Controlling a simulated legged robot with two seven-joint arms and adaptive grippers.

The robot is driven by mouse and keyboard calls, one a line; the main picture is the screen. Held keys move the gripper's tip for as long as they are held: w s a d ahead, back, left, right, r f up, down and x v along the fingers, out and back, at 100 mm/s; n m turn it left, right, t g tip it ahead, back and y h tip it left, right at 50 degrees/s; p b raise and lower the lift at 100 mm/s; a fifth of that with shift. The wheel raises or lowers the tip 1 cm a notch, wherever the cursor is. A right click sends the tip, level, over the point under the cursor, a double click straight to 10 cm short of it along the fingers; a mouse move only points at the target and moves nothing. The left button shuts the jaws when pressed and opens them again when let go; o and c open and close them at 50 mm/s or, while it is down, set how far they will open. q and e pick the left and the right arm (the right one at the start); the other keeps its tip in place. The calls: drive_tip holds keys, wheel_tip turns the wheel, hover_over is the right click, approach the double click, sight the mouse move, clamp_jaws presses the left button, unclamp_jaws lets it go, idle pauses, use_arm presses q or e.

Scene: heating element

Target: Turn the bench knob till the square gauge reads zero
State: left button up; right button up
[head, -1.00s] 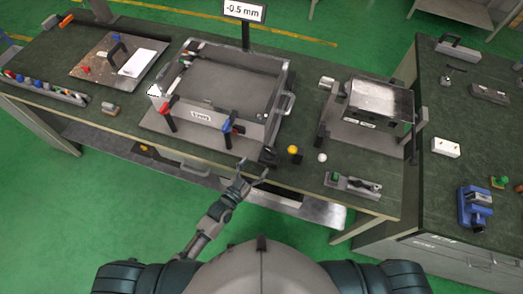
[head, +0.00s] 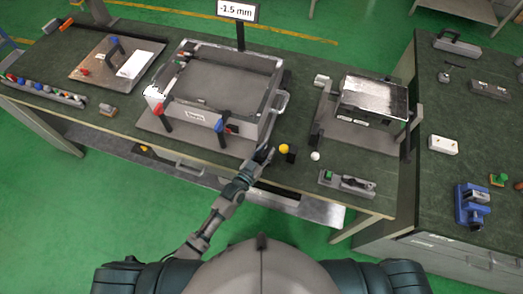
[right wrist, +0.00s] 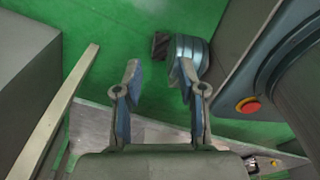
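A white rectangular display (head: 237,11) on a dark post behind the bench reads "-1.5 mm". My left gripper (head: 264,154) is at the bench's front edge, beside the front right corner of the large grey open tray (head: 262,128). It covers the spot where a small dark knob-like part stood in the earlier head frame. I cannot tell whether its fingers are closed on that part. A yellow ball (head: 284,148) by a small black block is just right of the fingers. My right gripper (right wrist: 158,76) is open and empty in the right wrist view, over green floor.
Red (head: 159,109) and blue (head: 218,125) clamp handles stand along the tray's front. A white ball (head: 315,156), a green-buttoned fixture (head: 347,183) and a metal box (head: 373,97) stand to the right. A second bench (head: 443,190) is at far right.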

use_arm(q)
drive_tip(key=shift+s+d+r, duration=0.15)
drive_tip(key=shift+s+d, duration=0.1)
drive_tip(key=shift+d, duration=0.5)
clamp_jaws()
drive_tip(key=shift+w+a, duration=0.1)
drive_tip(key=shift+a, duration=0.2)
drive_tip(key=shift+w+a+f, duration=0.15)
drive_tip(key=shift+a, duration=0.5)
drive_tip(key=shift+w+a+f, duration=0.1)
drive_tip(key=shift+a, duration=0.5)
drive_tip(key=shift+s+d+r, duration=0.1)
drive_tip(key=shift+d, duration=0.1)
drive_tip(key=shift+s+d+r, duration=0.1)
drive_tip(key=shift+s+d, duration=0.05)
drive_tip(key=shift+d, duration=0.15)
drive_tip(key=shift+a, duration=0.2)
use_arm(e)
drive_tip(key=shift+d+f, duration=0.1)
drive_tip(key=shift+d, duration=0.65)
